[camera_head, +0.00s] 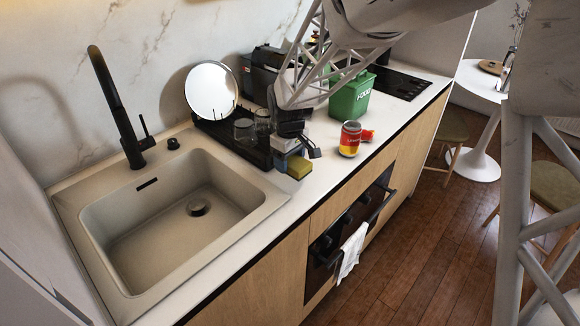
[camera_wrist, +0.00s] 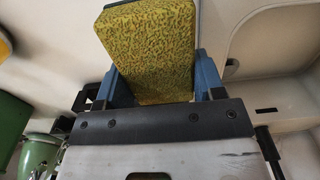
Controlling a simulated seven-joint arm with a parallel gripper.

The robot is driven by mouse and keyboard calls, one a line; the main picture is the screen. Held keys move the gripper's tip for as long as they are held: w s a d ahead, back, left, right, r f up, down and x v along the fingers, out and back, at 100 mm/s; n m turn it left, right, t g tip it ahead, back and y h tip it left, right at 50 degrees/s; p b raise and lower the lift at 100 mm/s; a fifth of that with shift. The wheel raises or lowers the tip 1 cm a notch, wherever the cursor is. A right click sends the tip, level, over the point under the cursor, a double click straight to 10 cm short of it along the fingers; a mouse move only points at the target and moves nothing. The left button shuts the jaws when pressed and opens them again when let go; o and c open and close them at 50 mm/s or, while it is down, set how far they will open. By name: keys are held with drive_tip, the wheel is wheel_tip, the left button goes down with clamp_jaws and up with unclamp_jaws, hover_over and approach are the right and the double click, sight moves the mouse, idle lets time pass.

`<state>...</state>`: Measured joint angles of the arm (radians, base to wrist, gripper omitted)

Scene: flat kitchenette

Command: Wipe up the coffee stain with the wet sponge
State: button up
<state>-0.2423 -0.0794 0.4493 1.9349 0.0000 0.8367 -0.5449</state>
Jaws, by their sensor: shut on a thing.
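A sponge (camera_head: 299,167), yellow-green and speckled, is held in my gripper (camera_head: 293,157) just above or at the counter, to the right of the sink. Whether it touches the counter I cannot tell. In the wrist view the sponge (camera_wrist: 148,50) sits between the two blue fingers of my gripper (camera_wrist: 155,88), which are shut on it. It sticks out well beyond the fingertips. I see no coffee stain in either view; my arm and gripper cover part of the counter.
A black dish rack (camera_head: 252,153) with glasses and a round white plate (camera_head: 211,90) stands behind left of the gripper. A can (camera_head: 350,138), a small red item (camera_head: 367,135) and a green food bin (camera_head: 352,98) stand to the right. The sink (camera_head: 185,212) lies left.

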drive_tip(key=shift+r, duration=1.55)
drive_tip(key=shift+w, duration=0.1)
